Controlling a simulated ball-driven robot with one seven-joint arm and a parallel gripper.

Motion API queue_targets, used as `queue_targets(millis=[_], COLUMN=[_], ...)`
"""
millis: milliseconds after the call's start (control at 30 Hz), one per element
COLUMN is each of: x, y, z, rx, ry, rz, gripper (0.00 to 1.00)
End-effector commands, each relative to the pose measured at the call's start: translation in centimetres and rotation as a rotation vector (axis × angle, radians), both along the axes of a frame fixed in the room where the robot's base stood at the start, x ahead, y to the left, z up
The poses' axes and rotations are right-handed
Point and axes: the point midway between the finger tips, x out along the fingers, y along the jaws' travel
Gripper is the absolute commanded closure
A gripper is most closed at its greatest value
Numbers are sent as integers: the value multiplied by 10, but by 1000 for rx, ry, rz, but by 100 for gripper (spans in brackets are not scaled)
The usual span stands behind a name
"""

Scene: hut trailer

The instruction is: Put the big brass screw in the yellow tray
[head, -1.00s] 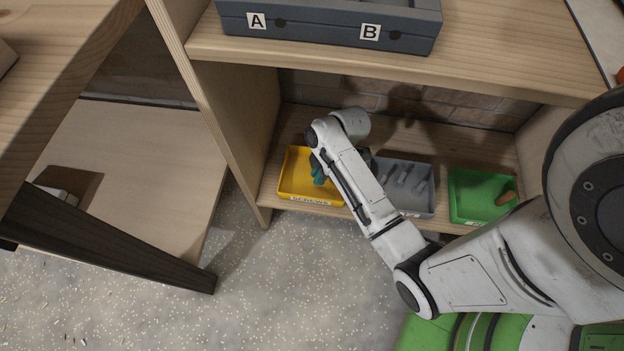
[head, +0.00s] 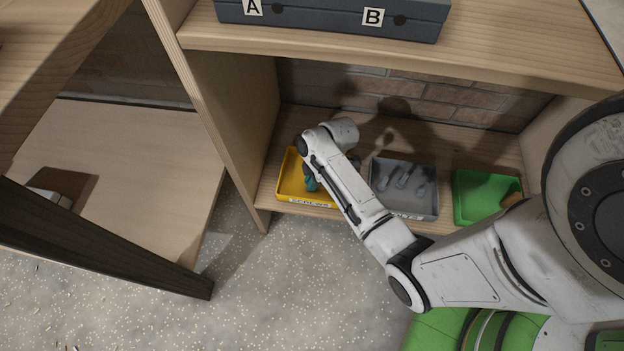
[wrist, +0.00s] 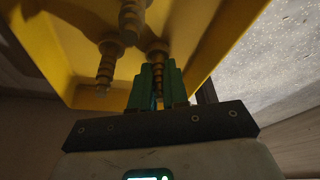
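The yellow tray (head: 290,180) stands on the lower shelf, at the left of a row of trays. In the wrist view the yellow tray (wrist: 75,45) fills the upper left, with a brass screw (wrist: 105,66) and another brass screw (wrist: 131,18) in it. My gripper (head: 310,178) is over the tray, its teal fingers partly hidden by my arm. In the wrist view my gripper (wrist: 158,84) has its fingers close on both sides of a brass screw (wrist: 158,56), which fills the gap between them. Whether this screw touches the tray floor is unclear.
A grey tray (head: 420,207) with several grey bolts and a green tray (head: 465,205) stand to the right. The upper shelf (head: 330,50) with a dark case marked A and B (head: 310,15) is above. A wooden side panel (head: 235,120) stands close on the left.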

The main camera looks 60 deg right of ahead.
Motion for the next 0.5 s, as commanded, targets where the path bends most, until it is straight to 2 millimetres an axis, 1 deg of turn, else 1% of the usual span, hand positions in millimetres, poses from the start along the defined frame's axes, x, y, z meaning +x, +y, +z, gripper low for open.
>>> queue_targets(millis=[33, 267, 500], x=[0, 0, 0], y=[0, 0, 0], z=[0, 0, 1], rx=[0, 0, 0], ry=[0, 0, 0], rz=[0, 0, 0], gripper=[82, 60, 60])
